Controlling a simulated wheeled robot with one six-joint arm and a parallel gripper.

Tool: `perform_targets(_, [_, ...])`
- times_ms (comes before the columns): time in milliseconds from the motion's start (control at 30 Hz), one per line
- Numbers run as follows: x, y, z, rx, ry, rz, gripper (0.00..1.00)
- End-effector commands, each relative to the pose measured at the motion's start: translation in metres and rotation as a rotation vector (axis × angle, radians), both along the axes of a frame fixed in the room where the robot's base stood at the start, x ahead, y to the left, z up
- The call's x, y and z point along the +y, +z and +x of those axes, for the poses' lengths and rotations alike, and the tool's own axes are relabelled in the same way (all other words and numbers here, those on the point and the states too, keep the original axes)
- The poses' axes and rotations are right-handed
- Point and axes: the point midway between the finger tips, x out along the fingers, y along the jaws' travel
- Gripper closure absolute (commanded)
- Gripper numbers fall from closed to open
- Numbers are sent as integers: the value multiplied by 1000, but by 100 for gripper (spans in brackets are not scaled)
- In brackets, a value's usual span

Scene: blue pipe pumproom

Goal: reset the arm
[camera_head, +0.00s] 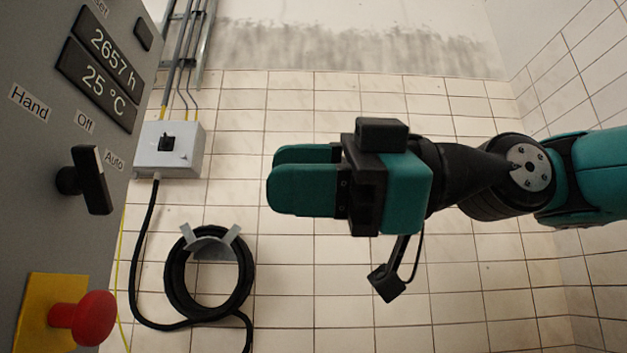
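My gripper (290,178) is in the middle of the head view, pointing left. It has teal fingers and a teal and black body. One finger lies mostly behind the other, so the gap between them is not clear. I see nothing held between them. My arm comes in from the right edge, roughly level. The gripper hangs in the air in front of the tiled wall, apart from the grey control panel (45,185) on the left.
The panel carries a black rotary switch (92,180) marked Hand, Off, Auto, and a red emergency button (88,317) on yellow. A grey switch box (168,150) and a coiled black hose (176,290) are on the wall. Below the gripper is open space.

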Motion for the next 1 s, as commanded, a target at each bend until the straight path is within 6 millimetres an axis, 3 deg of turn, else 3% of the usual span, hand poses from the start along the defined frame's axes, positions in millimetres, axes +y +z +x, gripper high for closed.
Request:
perform_targets(467, [0, 0, 0, 1, -1, -1, 62])
perform_targets(567, [0, -11, 6, 43, -31, -29, 62])
perform_targets(667, [-4, -47, 22, 183, -131, -127, 62])
perform_targets(767, [-18, -111, 38, 418, -294, -287, 62])
perform_targets(800, [-28, -141, 42, 525, -369, -357, 62])
perform_targets(900, [-59, -213, 39, 777, -549, -524, 62])
perform_targets(1000, [-91, -270, 25, 981, -701, -659, 62])
